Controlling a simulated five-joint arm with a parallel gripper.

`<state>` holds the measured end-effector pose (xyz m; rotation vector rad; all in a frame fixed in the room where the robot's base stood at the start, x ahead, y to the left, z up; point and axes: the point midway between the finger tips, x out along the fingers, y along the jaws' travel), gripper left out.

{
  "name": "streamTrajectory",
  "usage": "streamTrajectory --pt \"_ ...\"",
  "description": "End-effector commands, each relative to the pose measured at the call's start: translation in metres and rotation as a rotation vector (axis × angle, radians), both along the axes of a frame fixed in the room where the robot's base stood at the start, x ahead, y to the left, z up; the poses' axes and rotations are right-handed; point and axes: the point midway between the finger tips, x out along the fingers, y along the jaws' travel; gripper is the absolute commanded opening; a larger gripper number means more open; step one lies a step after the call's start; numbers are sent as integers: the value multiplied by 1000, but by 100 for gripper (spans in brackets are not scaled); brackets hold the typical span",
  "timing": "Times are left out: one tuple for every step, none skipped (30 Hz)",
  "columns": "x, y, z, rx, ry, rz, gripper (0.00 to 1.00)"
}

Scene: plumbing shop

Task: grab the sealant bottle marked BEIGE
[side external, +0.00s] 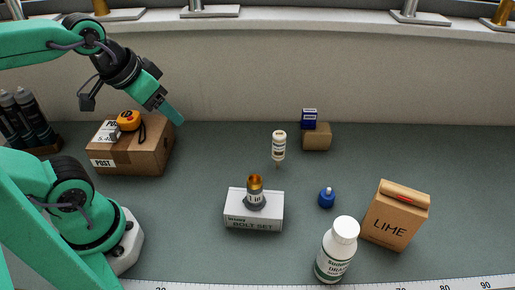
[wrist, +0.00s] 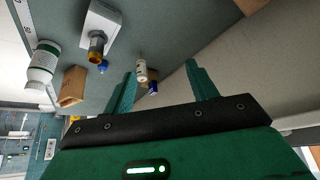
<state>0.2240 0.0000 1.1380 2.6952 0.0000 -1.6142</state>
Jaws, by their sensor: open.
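A small cream bottle (side external: 279,146) with a dark-printed label stands near the back middle of the bench, narrow tip downward; its lettering is too small to read, so I cannot tell if it says BEIGE. It also shows in the wrist view (wrist: 142,70), beyond and between my fingers. My gripper (side external: 175,114) is open and empty, raised high at the left above the brown parcel, well apart from the bottle. Its two green fingers show spread in the wrist view (wrist: 160,72).
A white bolt-set box (side external: 254,216) with a brass-topped fitting (side external: 255,190) stands in front of the cream bottle. A small blue bottle (side external: 327,198), a white drain bottle (side external: 338,252), a LIME box (side external: 396,215), a small carton (side external: 317,137) and a parcel (side external: 135,155) stand around.

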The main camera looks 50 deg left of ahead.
Motion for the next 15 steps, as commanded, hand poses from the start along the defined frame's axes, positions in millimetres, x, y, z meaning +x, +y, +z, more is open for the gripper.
streamTrajectory --pt "0 0 0 0 0 0 58" --pt "0 0 0 0 0 0 58" --pt "0 0 0 0 0 0 58" --pt "0 0 0 0 1 -1 58" --pt "1 0 0 1 1 -2 58" --pt "1 0 1 1 3 -5 58" --pt "2 0 1 3 5 -8 58" --pt "4 -1 1 4 7 -12 58" --pt "5 -1 2 8 12 -19 58" --pt "7 -2 2 10 16 -25 58" --pt "9 -2 3 13 21 -33 58" --pt "13 -3 4 18 28 -46 58" --pt "16 -3 5 23 34 -57 58" --pt "19 -4 5 26 42 -68 58" --pt "24 -5 6 34 52 -86 58"
